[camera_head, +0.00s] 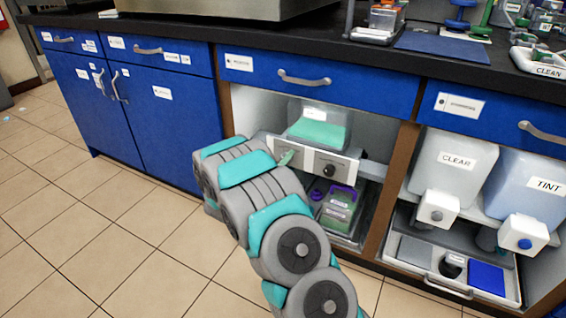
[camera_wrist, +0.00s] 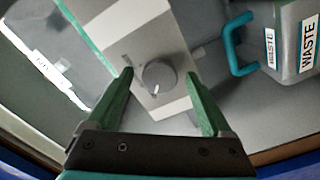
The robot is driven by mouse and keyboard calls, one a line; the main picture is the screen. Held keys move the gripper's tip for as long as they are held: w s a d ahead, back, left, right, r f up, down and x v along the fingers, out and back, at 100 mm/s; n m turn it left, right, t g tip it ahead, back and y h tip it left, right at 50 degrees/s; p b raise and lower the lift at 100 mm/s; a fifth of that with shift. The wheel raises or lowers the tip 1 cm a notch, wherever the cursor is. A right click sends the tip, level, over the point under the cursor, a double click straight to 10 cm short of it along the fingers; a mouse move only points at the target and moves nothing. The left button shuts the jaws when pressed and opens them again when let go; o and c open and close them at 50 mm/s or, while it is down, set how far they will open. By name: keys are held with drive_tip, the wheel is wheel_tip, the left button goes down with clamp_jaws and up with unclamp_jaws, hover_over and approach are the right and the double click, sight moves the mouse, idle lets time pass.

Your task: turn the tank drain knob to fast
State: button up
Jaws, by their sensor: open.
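In the wrist view a round grey knob (camera_wrist: 159,77) with a white pointer mark sits on a grey and white panel (camera_wrist: 130,30). The pointer is toward the bottom of the picture. My gripper (camera_wrist: 160,74) is open, its green fingers on either side of the knob; I cannot tell whether they touch it. A dark knob (camera_head: 328,170) shows on the panel's right part. No speed marking is readable.
A container labelled WASTE (camera_wrist: 290,45) with a teal handle (camera_wrist: 237,45) stands right of the knob in the wrist view. In the right bay are the CLEAR tank (camera_head: 452,165) and TINT tank (camera_head: 528,185). Blue drawers (camera_head: 320,85) overhang the bay; open floor lies left.

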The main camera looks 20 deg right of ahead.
clamp_jaws()
idle(0.8)
